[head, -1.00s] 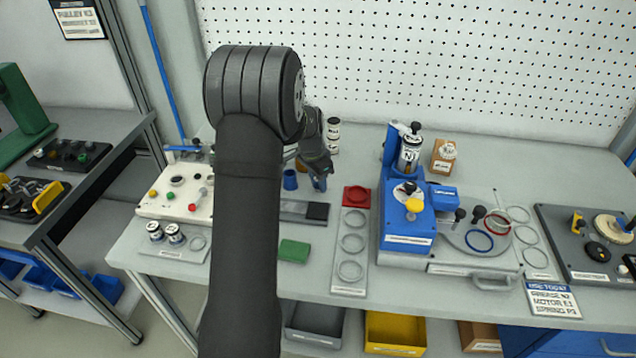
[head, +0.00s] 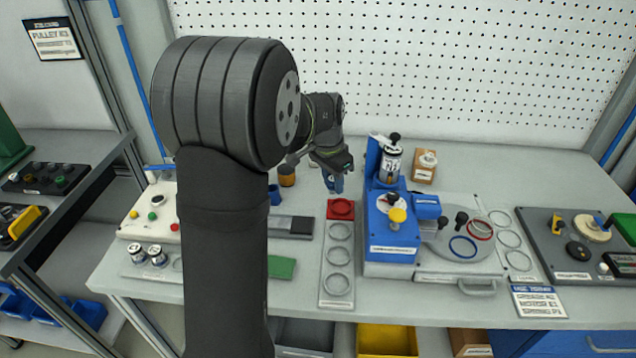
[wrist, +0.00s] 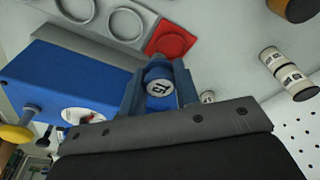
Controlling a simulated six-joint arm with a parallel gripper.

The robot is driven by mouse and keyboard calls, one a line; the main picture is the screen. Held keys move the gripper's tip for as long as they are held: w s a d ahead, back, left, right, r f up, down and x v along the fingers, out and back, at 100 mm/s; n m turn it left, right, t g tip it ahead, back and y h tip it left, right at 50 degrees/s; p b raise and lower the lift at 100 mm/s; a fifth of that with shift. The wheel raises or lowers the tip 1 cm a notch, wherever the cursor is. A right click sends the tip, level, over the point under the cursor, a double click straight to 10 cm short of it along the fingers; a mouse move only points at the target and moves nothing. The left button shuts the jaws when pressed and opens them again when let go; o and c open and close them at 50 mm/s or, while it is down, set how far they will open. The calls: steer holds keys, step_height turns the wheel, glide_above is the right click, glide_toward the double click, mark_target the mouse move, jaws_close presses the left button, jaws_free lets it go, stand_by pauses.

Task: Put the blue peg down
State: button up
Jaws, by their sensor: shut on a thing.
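My gripper (head: 337,182) is shut on the blue peg (wrist: 160,74), a short blue-grey cylinder with a white, dark-marked end face towards the wrist camera. In the wrist view my gripper (wrist: 159,92) has one blue finger on each side of it. In the head view the peg is mostly hidden by the fingers. My gripper hangs behind the red square (head: 340,209) at the far end of a grey strip, left of the blue machine (head: 391,222). The red square (wrist: 170,41) lies beyond the peg in the wrist view. I cannot tell the height above the bench.
The grey strip has several ring outlines (head: 338,257) in front of the red square. A blue cylinder (head: 274,195) and an amber jar (head: 287,176) stand to the left. A green block (head: 281,267) is nearer.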

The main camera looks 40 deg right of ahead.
steer(key=s+f, duration=0.1)
steer(key=s+a+f, duration=0.1)
steer(key=s+f, duration=0.3)
steer(key=shift+s+a+f, duration=0.1)
steer(key=shift+a, duration=0.25)
steer(key=shift+f, duration=2.05)
steer(key=shift+f, duration=0.15)
steer(key=o, duration=1)
steer(key=shift+c, duration=0.2)
step_height(320, 180, up, 12)
steer(key=a, duration=0.1)
steer(key=shift+a, duration=0.4)
